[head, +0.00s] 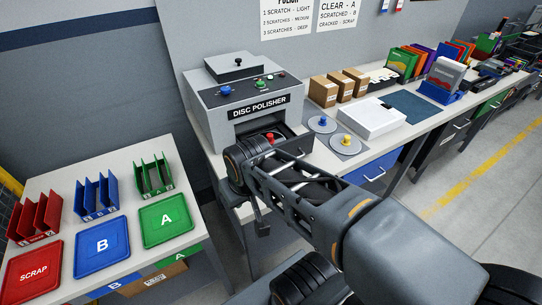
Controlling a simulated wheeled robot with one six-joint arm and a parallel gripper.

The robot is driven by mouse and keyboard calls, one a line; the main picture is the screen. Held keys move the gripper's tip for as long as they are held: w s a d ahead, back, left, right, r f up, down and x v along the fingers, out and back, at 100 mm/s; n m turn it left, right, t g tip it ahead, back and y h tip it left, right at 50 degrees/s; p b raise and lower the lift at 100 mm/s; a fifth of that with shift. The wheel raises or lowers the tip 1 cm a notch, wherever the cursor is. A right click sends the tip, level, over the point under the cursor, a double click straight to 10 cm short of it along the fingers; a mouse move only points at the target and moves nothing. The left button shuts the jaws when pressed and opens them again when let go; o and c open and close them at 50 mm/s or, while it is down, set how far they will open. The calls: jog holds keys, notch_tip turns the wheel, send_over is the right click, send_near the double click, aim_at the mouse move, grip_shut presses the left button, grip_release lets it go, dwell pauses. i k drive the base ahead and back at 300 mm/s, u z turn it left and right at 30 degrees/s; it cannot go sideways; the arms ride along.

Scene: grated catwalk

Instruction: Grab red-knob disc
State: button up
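A red knob (270,137) shows in the front opening of the grey disc polisher (208,103). The disc under it is mostly hidden by my arm and the machine. My gripper (262,228) hangs low in front of the bench edge, below and apart from the red knob. Its fingers are small and dark, and I cannot tell if they are open or shut. A disc with a blue knob (323,123) and a disc with a yellow knob (346,141) lie on the bench to the right.
A white case (371,118), cardboard boxes (339,86) and a dark blue mat (410,106) are on the right bench. The left table holds red SCRAP (35,288), blue B (82,261) and green A (150,230) trays with racks behind them. Floor is clear at right.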

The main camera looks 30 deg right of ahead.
aim_at(270, 139)
jog(key=u, duration=0.1)
jog(key=k, duration=0.6)
jog(key=z, duration=0.75)
jog(key=i, duration=0.5)
jog(key=u, duration=2.15)
jog(key=k, duration=0.85)
jog(key=z, duration=1.3)
jog(key=i, duration=1)
jog(key=u, duration=0.05)
